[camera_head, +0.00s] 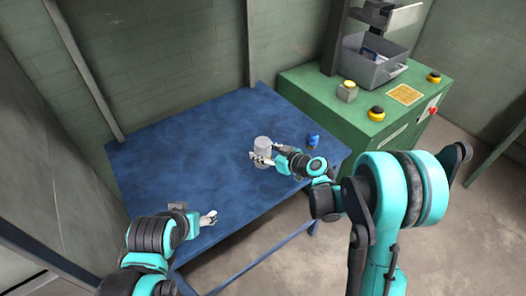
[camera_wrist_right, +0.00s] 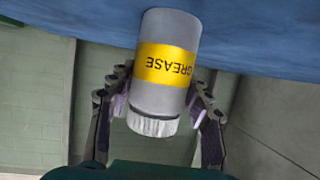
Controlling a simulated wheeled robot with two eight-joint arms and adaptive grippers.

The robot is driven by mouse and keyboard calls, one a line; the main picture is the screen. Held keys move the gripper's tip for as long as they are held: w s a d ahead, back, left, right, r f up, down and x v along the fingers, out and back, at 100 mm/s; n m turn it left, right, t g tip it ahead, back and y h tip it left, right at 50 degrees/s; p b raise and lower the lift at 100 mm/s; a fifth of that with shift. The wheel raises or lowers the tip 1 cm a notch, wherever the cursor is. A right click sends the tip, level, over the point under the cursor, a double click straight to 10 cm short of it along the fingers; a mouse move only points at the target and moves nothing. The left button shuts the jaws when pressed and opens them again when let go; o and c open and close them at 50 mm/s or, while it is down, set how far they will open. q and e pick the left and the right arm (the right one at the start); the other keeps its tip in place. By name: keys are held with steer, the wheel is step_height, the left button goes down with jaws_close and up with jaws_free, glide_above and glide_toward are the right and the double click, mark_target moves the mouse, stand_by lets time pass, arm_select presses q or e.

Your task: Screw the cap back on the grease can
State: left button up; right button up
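The grease can (camera_wrist_right: 166,95) is a grey cylinder with a yellow GREASE label, upside down in the right wrist view. A ridged off-white cap (camera_wrist_right: 152,126) is at its near end; how tightly it sits I cannot tell. In the head view the can (camera_head: 262,145) is upright at the right part of the blue table. My right gripper (camera_head: 268,157) has its fingers on both sides of the can, against it; they also show in the right wrist view (camera_wrist_right: 160,105). My left gripper (camera_head: 209,218) is over the table's front left, away from the can; its finger gap is unclear.
A small blue object (camera_head: 313,141) stands on the table (camera_head: 200,150), right of the can. A green cabinet (camera_head: 318,95) behind carries a grey bin (camera_head: 370,70), a yellow-topped block (camera_head: 347,91) and yellow-black buttons (camera_head: 376,113). The table's left and middle are clear.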

steer(key=o, duration=0.4)
steer(key=shift+r, duration=0.1)
steer(key=shift+s+d+r, duration=0.15)
steer(key=shift+r, duration=0.05)
steer(key=p+v, duration=0.3)
steer(key=v, duration=0.8)
steer(key=shift+s+d+p, duration=0.15)
steer(key=shift+s+p, duration=0.05)
steer(key=shift+p, duration=0.1)
steer(key=shift+r, duration=0.15)
